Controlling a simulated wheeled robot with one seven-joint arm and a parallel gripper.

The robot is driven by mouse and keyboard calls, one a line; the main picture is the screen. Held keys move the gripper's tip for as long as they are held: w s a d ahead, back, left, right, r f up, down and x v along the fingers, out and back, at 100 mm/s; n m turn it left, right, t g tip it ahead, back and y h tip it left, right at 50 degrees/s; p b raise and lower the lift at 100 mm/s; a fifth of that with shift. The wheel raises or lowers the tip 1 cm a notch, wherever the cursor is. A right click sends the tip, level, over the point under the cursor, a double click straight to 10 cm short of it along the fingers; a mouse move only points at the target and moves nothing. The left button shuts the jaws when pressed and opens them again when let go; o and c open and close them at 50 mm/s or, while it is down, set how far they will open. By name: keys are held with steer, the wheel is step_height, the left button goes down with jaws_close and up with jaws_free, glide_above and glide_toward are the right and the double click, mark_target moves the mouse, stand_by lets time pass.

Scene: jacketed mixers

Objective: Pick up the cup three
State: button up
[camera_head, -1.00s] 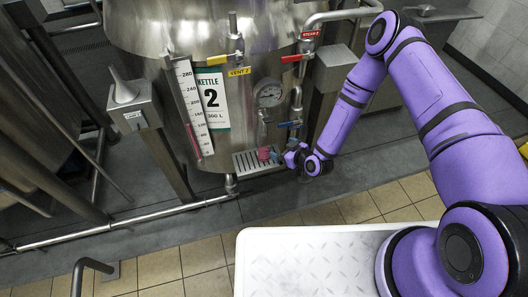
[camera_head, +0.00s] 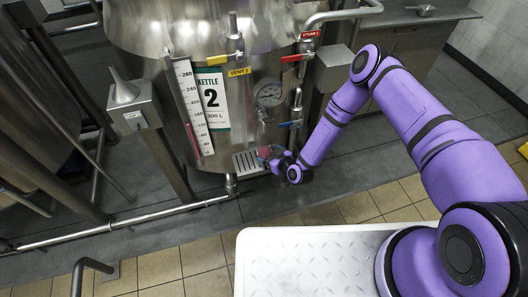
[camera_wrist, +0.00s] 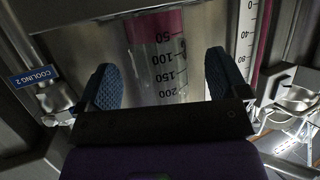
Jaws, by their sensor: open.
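A clear cup with printed volume marks and a band of pink-red liquid (camera_wrist: 158,62) shows in the wrist view, between the two blue finger pads. In the head view it is a small pinkish shape (camera_head: 264,152) on the slotted drip tray (camera_head: 245,163) at the foot of kettle 2, partly hidden by my gripper. My gripper (camera_head: 275,159) is at the cup's right side. In the wrist view my gripper (camera_wrist: 161,78) is open, with a pad on each side of the cup. Gaps show between pads and cup. I see no number three on it.
A pipe (camera_head: 130,222) runs low at the left.

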mark_target(269, 148)
steer(key=shift+x, duration=1.85)
steer(key=shift+d, duration=0.15)
steer(key=c, duration=1.1)
steer(key=shift+r, duration=0.2)
steer(key=shift+w+r, duration=0.1)
steer(key=shift+r, duration=0.5)
step_height(269, 148, up, 2)
steer(key=shift+r, duration=0.1)
steer(key=s+d, duration=0.2)
steer(key=s, duration=0.5)
steer(key=s+d+r, duration=0.1)
steer(key=s+d, duration=0.1)
steer(key=s, duration=0.6)
steer(key=shift+s+d, duration=0.2)
steer(key=shift+d, duration=0.1)
